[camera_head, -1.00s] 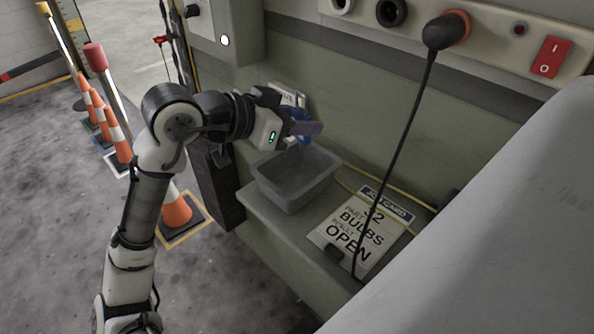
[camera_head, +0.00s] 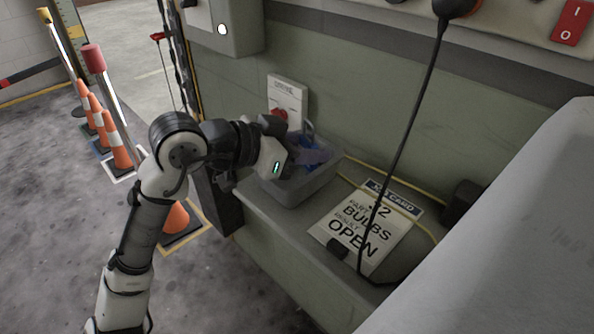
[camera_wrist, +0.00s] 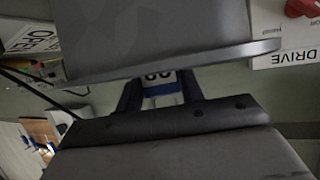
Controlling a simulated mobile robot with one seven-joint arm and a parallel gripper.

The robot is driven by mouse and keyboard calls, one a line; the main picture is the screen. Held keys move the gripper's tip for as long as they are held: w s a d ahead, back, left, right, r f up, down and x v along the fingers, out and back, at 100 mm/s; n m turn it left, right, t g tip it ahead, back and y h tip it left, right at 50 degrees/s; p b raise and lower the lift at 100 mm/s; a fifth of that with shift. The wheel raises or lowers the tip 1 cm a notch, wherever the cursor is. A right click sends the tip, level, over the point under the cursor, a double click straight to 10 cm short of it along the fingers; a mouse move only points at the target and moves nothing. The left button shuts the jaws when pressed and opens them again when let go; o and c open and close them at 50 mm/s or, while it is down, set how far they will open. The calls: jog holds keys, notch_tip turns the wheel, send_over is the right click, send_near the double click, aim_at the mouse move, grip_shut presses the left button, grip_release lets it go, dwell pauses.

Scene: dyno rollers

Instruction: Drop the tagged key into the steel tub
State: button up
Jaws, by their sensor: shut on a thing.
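The steel tub (camera_head: 283,193) is a grey open box on the bench ledge. My gripper (camera_head: 315,155) is low over it, its dark fingers overlapping the tub's opening in the head view. A blue part of the tagged key (camera_head: 309,128) shows beside the fingers. In the wrist view its white tag with a blue border and dark marks (camera_wrist: 161,88) sits between the two dark fingers. The grey tub (camera_wrist: 150,38) fills the top of that view, and its rim edge hides the fingertips. The metal key itself is hidden. My gripper is shut on the tagged key.
Orange cones (camera_head: 116,145) stand on the left floor.

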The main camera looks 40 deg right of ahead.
jog(key=o, duration=1.1)
jog(key=shift+c, duration=0.2)
jog(key=b+v, duration=0.2)
jog(key=v, duration=1.2)
